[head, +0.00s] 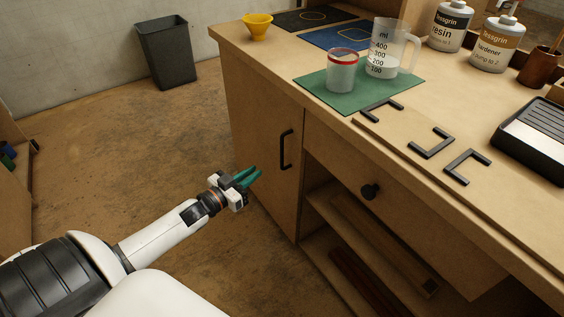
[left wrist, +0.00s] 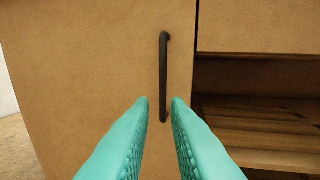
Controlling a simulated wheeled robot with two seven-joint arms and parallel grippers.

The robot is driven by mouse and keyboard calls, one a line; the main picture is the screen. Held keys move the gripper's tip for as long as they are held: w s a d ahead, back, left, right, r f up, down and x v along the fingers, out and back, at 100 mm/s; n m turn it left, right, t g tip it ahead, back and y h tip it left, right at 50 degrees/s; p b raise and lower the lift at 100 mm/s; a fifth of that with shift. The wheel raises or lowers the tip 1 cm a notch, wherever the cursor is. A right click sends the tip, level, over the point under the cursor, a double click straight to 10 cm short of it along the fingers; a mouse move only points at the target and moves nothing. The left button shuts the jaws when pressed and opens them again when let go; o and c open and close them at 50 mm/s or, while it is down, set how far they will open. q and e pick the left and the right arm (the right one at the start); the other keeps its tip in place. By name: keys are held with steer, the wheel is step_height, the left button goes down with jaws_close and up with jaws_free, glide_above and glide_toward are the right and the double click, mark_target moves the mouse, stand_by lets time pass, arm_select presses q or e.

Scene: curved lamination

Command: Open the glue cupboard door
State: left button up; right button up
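The cupboard door (head: 262,140) is a plain wooden panel at the left end of the workbench, and it looks closed. Its black vertical bar handle (head: 286,150) is near the door's right edge. My left gripper (head: 252,177), with teal fingers, is in front of the door, a little left of and below the handle in the head view. In the left wrist view the handle (left wrist: 163,75) stands upright ahead, its lower end lined up between the two parted fingertips (left wrist: 161,103). The left gripper is open and empty. My right gripper is not in view.
The bench top carries a yellow cup (head: 257,26), a measuring jug (head: 392,50), bottles and black brackets. A dark bin (head: 167,52) stands by the wall.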

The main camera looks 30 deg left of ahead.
arm_select(q)
steer(key=b, duration=0.2)
glide_above(282, 167)
steer(key=shift+w+a+r, duration=0.2)
steer(key=shift+r, duration=0.15)
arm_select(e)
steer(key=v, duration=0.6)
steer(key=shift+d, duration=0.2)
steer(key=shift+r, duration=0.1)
arm_select(q)
jaws_close()
